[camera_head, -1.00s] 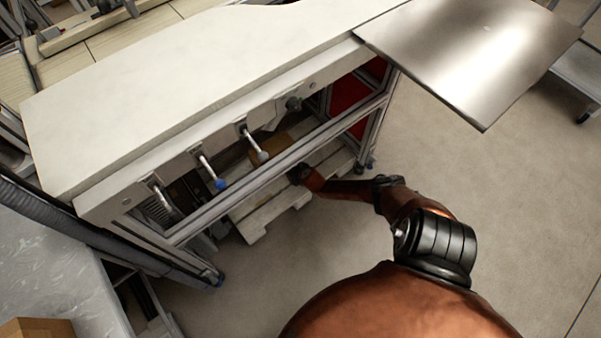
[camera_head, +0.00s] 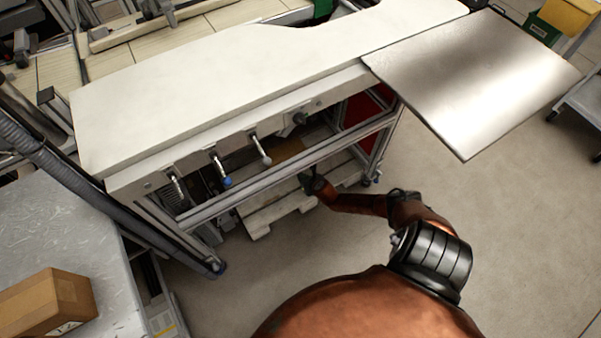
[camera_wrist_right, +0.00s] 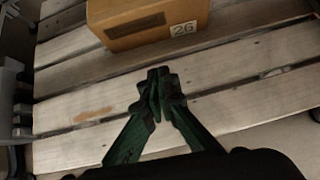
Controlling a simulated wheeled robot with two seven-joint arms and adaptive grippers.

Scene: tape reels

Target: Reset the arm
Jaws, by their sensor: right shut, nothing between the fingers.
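My right arm (camera_head: 415,215) reaches from the bottom of the head view toward the lower frame of the white bench. My right gripper (camera_wrist_right: 158,85) shows in the right wrist view with its fingertips together and nothing between them. It is above a slatted wooden pallet (camera_wrist_right: 75,145). A brown cardboard box (camera_wrist_right: 140,22) marked 26 sits on the pallet just beyond the fingertips, apart from them. In the head view the right gripper (camera_head: 306,180) is small and dark near the bench's lower rail. My left gripper is not in view.
The white bench (camera_head: 230,85) has levers along its front and a metal plate (camera_head: 470,75) at its right end. Another cardboard box (camera_head: 45,303) lies on a grey table (camera_head: 60,235) at lower left. The floor (camera_head: 500,220) at right is clear.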

